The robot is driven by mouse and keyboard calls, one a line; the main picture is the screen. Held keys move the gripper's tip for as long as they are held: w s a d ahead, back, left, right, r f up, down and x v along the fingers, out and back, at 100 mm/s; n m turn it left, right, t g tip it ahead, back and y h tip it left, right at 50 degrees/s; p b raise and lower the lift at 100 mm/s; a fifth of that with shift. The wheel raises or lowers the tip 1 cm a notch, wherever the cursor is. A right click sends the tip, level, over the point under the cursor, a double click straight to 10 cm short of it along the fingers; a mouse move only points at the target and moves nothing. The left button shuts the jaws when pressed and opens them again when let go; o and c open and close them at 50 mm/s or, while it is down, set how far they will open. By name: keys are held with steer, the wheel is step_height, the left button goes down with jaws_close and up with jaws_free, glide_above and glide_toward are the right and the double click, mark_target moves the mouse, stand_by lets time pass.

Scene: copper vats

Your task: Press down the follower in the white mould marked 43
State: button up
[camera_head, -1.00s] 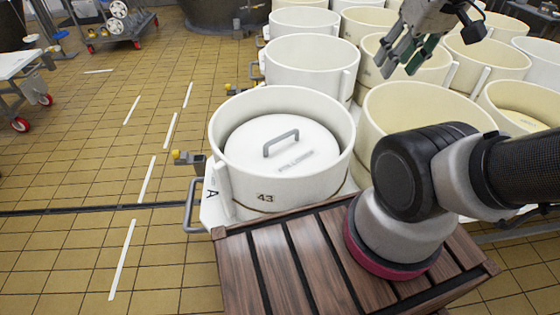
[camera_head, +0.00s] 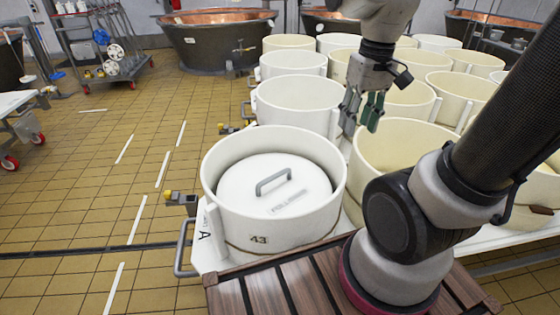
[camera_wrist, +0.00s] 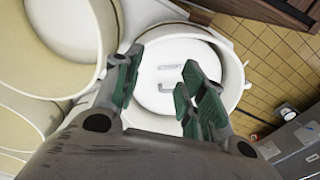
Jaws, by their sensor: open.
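The white mould marked 43 (camera_head: 222,222) stands at the front left corner of the group of moulds, against the slatted wooden top. Its white follower (camera_head: 305,187) sits inside, below the rim, with a grey bar handle (camera_head: 273,181) on top. My gripper (camera_head: 362,112) is open and empty, above and behind the mould, to the right of it in the head view. In the wrist view the mould (camera_wrist: 237,75) and its follower (camera_wrist: 180,90) show beyond my open fingers (camera_wrist: 158,90). The fingers are apart from the follower and hide part of the mould.
Several white and cream moulds (camera_head: 300,95) stand in rows behind and to the right. A wooden slatted top (camera_head: 290,285) lies in front. Copper vats (camera_head: 205,42) stand at the back. The tiled floor at left is mostly clear, with a wheeled rack (camera_head: 100,50) farther off.

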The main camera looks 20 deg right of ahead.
steer(key=w+a+f+m+g+y, duration=0.1)
steer(key=w+a+f+m+g, duration=0.25)
steer(key=w+f, duration=0.5)
steer(key=m+t+y, duration=0.1)
steer(key=m+y, duration=0.2)
steer(key=m, duration=0.6)
glide_toward(274, 177)
steer(key=f, duration=0.2)
steer(key=shift+s+a+f+n, duration=0.1)
steer(key=shift+s+f+n, duration=0.15)
steer(key=shift+s+f, duration=0.15)
steer(key=shift+w+a+r+m+t, duration=0.2)
steer(key=shift+w+m+t, duration=0.1)
steer(key=shift+m, duration=0.3)
steer(key=shift+f+m, duration=0.15)
steer(key=shift+m, duration=0.15)
steer(key=x, duration=0.7)
steer(key=shift+a+f, duration=0.1)
steer(key=shift+f, duration=0.25)
jaws_close()
